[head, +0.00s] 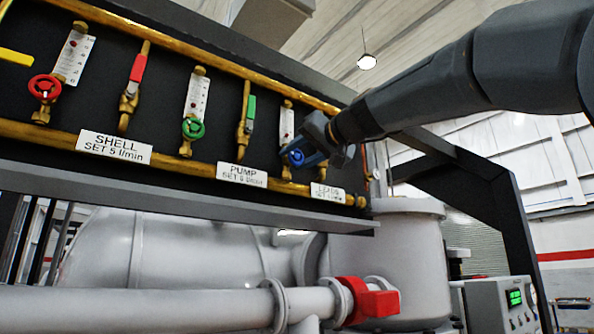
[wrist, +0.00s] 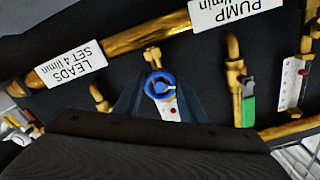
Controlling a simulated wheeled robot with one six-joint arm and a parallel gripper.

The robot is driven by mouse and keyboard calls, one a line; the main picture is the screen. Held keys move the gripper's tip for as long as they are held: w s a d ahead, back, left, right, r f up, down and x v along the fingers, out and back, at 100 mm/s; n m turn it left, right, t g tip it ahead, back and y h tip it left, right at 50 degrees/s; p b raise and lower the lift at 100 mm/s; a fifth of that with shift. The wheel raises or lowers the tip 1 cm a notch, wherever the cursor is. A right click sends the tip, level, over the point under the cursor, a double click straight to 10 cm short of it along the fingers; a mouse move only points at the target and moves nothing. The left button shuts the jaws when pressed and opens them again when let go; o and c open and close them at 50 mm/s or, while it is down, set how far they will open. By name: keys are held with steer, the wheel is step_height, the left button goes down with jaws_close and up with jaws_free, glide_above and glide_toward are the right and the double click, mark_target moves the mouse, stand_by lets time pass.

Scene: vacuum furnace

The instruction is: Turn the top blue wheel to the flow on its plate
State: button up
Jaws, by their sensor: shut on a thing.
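The blue wheel (head: 296,157) is on the valve at the right end of the dark panel. In the wrist view the blue wheel (wrist: 159,85) shows between my two dark blue fingers. My gripper (head: 305,154) reaches in from the right and is shut on the wheel, partly covering it in the head view. Its plate (wrist: 72,62) reads "LEADS SET 4 l/min", upside down in the wrist view. The white flow gauge (wrist: 171,108) beside the wheel has a red mark on it. The exact reading is too small to tell.
The red wheel (head: 44,87) and green wheel (head: 193,128) are further left. A green-handled lever (wrist: 248,102) stands close beside my gripper. Brass pipes (head: 200,163) run along the panel.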

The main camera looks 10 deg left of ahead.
steer(key=n+b, duration=0.2)
steer(key=b, duration=0.1)
steer(key=shift+w+f+n, duration=0.1)
steer(key=shift+f+n, duration=0.05)
steer(key=shift+n, duration=0.25)
steer(key=shift+n+b, duration=1.4)
steer(key=shift+n, duration=0.4)
steer(key=shift+r, duration=0.2)
steer(key=o, duration=1.1)
steer(key=shift+c, duration=0.2)
steer(key=b+v, duration=0.3)
steer(key=v, duration=0.5)
